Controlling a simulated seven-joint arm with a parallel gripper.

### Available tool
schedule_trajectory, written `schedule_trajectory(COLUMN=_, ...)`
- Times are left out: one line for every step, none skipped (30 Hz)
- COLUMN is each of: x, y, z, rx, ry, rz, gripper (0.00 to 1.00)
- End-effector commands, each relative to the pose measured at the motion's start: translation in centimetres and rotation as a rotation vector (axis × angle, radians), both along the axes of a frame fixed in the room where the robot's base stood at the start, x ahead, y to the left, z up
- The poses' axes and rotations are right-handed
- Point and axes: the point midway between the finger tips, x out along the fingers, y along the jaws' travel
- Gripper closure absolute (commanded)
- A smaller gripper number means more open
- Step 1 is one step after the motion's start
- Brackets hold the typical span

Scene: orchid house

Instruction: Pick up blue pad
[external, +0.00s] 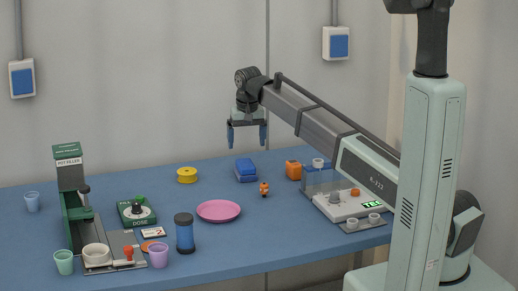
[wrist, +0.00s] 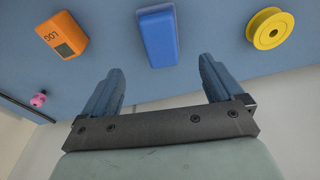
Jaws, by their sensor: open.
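The blue pad (external: 246,170) is a small blue block lying on the blue table, towards the back middle. In the wrist view the blue pad (wrist: 158,37) lies beyond the fingertips, roughly centred between them. My gripper (external: 247,135) hangs above the table with its fingers pointing down, above the pad and apart from it. In the wrist view my gripper (wrist: 160,80) shows two blue fingers spread wide with nothing between them.
A yellow spool (external: 187,175) lies left of the pad. An orange box (external: 293,170) stands right of it, and a small orange figure (external: 264,189) in front. A pink plate (external: 218,211) lies nearer the front. A pot filler (external: 72,195) stands far left.

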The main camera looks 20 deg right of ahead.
Motion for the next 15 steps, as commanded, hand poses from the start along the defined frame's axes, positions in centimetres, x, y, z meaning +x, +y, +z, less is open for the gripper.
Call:
schedule_trajectory(x=0.1, y=0.0, z=-0.9, rx=-0.001, ry=0.001, rz=0.000, gripper=0.06)
schedule_trajectory(x=0.1, y=0.0, z=-1.4, rx=-0.001, ry=0.002, rz=0.001, gripper=0.06)
schedule_trajectory(x=0.2, y=-0.1, z=-2.1, rx=-0.001, ry=0.002, rz=0.001, gripper=0.06)
schedule_trajectory(x=0.3, y=-0.1, z=-2.4, rx=-0.001, ry=0.001, rz=0.001, gripper=0.06)
schedule_trajectory(x=0.4, y=-0.1, z=-2.8, rx=0.000, ry=0.001, rz=0.001, gripper=0.06)
schedule_trajectory(x=0.5, y=-0.1, z=-3.2, rx=0.000, ry=0.001, rz=0.001, gripper=0.06)
schedule_trajectory(x=0.5, y=-0.1, z=-3.6, rx=0.000, ry=0.001, rz=0.001, gripper=0.06)
schedule_trajectory(x=0.5, y=-0.1, z=-3.8, rx=-0.001, ry=0.001, rz=0.001, gripper=0.06)
schedule_trajectory(x=0.6, y=-0.1, z=-4.1, rx=-0.001, ry=0.001, rz=0.002, gripper=0.06)
schedule_trajectory(x=0.6, y=-0.1, z=-4.3, rx=0.000, ry=0.001, rz=0.002, gripper=0.06)
schedule_trajectory(x=0.6, y=-0.1, z=-4.4, rx=0.000, ry=0.000, rz=0.002, gripper=0.06)
schedule_trajectory(x=0.6, y=-0.1, z=-4.5, rx=0.000, ry=0.000, rz=0.002, gripper=0.06)
schedule_trajectory(x=0.6, y=-0.1, z=-4.5, rx=0.000, ry=0.000, rz=0.002, gripper=0.06)
schedule_trajectory(x=0.7, y=-0.1, z=-4.6, rx=0.000, ry=-0.001, rz=0.002, gripper=0.06)
schedule_trajectory(x=0.7, y=-0.1, z=-4.7, rx=0.000, ry=-0.001, rz=0.002, gripper=0.06)
